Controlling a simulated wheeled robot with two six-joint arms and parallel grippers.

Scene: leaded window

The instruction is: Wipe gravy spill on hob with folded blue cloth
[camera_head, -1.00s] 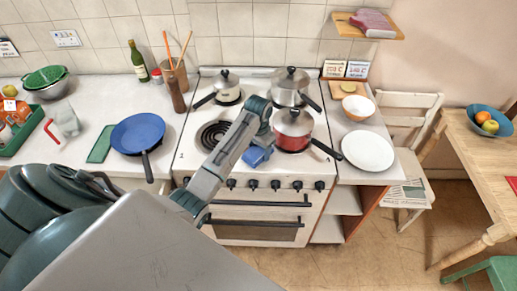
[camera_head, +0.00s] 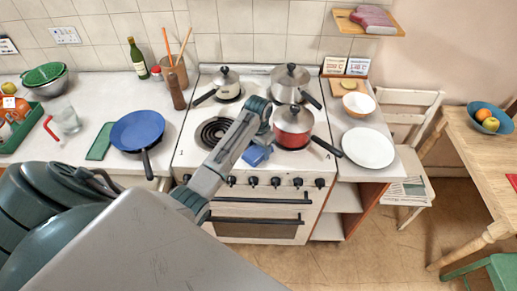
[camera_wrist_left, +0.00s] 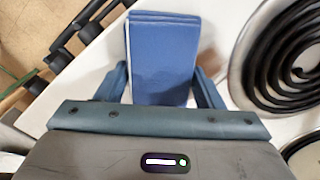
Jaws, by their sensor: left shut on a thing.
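The folded blue cloth (camera_head: 256,155) is held at the front of the white hob, between the coil ring and the red pan. In the left wrist view the cloth (camera_wrist_left: 163,58) sits between the two fingers of my left gripper (camera_wrist_left: 170,85), which is shut on it. In the head view my left gripper (camera_head: 262,138) partly hides the hob surface around the cloth. The hob (camera_head: 190,150) shows no clear gravy spill; any spill may be hidden under the cloth or arm. My right gripper is not in view.
A bare black coil ring (camera_head: 214,132) lies left of the cloth. A red saucepan (camera_head: 293,128) stands close on its right, handle pointing right. Two steel pans (camera_head: 228,84) (camera_head: 291,84) stand behind. A blue frying pan (camera_head: 138,130) is on the left counter, a white plate (camera_head: 368,148) on the right.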

